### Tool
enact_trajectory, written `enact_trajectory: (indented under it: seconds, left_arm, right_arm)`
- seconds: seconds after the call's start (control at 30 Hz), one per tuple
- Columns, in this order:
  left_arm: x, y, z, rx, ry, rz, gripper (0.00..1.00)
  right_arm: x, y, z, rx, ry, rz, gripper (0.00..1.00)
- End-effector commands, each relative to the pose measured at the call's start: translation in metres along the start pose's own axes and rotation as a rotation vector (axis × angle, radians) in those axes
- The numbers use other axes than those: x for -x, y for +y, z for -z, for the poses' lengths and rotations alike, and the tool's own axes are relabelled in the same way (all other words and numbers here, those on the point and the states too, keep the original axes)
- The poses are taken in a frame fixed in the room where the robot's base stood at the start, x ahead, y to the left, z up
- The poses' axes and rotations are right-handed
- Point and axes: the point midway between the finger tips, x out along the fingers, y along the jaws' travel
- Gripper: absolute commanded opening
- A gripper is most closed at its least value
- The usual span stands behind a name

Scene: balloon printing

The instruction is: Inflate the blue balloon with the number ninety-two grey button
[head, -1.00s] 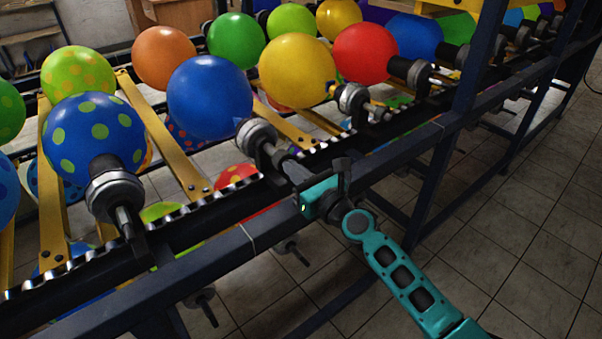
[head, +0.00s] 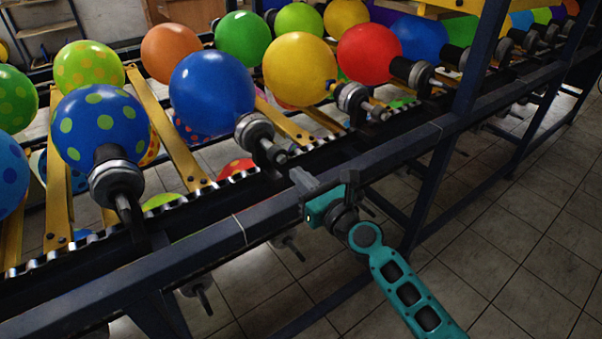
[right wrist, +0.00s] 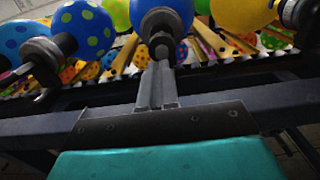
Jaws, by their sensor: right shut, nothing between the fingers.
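The plain blue balloon (head: 212,92) sits on a round grey-and-black nozzle fitting (head: 255,135) on the machine's near side, with a short stem toward me. It is round and full. My right gripper (head: 303,179) is shut and empty, just in front of the rail and apart from the stem. In the right wrist view its closed fingers (right wrist: 160,82) point at the blue balloon's fitting (right wrist: 165,28), and the balloon (right wrist: 178,5) is cut off at the top. No number is readable on any fitting. My left gripper is not in view.
A blue balloon with green dots (head: 98,128) is to the left, and a yellow balloon (head: 300,70) and a red balloon (head: 370,54) are to the right, each on its own fitting. A dark rail (head: 190,238) runs along the front. The tiled floor (head: 510,220) at right is clear.

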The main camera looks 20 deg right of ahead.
Motion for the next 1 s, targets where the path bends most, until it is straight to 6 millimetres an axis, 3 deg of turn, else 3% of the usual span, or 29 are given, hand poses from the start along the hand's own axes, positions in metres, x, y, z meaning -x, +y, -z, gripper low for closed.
enact_trajectory:
  seconds: [0.03, 0.2, 0.4, 0.6, 1.0]
  left_arm:
    - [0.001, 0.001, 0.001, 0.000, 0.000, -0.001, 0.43]
    - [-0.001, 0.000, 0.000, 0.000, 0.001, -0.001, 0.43]
    - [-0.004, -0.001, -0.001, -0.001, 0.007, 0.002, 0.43]
    - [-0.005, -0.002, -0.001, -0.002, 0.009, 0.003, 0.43]
    - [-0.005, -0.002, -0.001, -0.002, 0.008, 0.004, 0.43]
  right_arm:
    - [0.015, -0.001, 0.002, 0.000, 0.006, 0.002, 0.00]
    - [0.050, -0.001, 0.003, 0.001, 0.005, 0.002, 0.00]
    - [0.079, -0.002, 0.002, 0.002, 0.004, 0.003, 0.00]
    - [0.090, -0.002, 0.001, 0.001, 0.004, 0.002, 0.00]
    - [0.091, -0.002, 0.001, 0.001, 0.003, 0.003, 0.00]
